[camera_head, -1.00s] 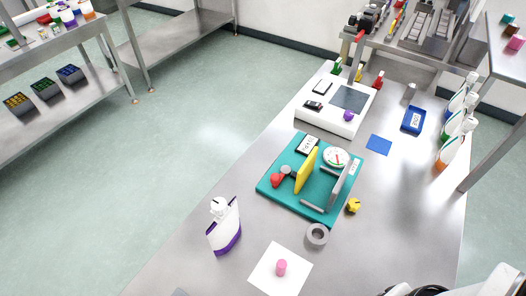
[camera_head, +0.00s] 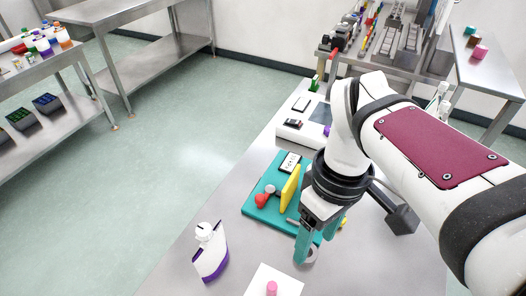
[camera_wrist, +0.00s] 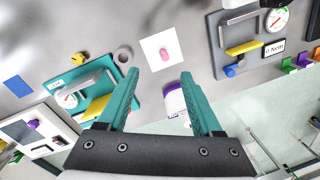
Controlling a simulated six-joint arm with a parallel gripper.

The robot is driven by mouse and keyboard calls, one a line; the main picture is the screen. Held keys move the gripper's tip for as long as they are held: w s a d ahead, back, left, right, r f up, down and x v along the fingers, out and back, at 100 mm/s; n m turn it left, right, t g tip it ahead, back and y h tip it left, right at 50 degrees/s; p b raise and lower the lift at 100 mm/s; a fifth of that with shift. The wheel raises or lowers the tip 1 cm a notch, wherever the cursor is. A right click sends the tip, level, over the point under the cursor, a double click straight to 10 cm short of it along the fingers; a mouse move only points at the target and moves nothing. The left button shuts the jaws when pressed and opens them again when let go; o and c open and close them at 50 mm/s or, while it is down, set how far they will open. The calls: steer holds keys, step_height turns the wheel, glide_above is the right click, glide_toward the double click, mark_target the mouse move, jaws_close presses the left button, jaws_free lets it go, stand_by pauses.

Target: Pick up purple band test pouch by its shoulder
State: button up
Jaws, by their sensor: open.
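The purple band test pouch (camera_head: 208,262) stands upright at the left edge of the steel table. It is white with a purple band at its base and a white cap on top. My gripper (camera_head: 314,250) is open and empty, with teal fingers pointing down, to the right of the pouch and apart from it. In the wrist view the pouch (camera_wrist: 174,102) shows between the fingers, close to the right finger, which hides part of it.
A teal board (camera_head: 262,205) with a yellow upright plate (camera_head: 290,188) stands behind my gripper. A white sheet (camera_head: 262,283) with a pink cylinder (camera_head: 271,288) lies in front. A grey ring (camera_wrist: 123,54) lies near the board. The table between pouch and sheet is clear.

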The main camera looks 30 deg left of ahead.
steer(key=a+n+h, duration=0.1)
steer(key=a+n, duration=0.7)
steer(key=a, duration=0.1)
steer(key=n+t+h, duration=0.1)
steer(key=n, duration=1.3)
glide_toward(199, 248)
steer(key=f, duration=0.3)
steer(key=d+f, duration=0.1)
steer(key=f, duration=0.7)
steer(key=shift+d+f, duration=0.15)
steer(key=shift+d, duration=0.1)
jaws_close()
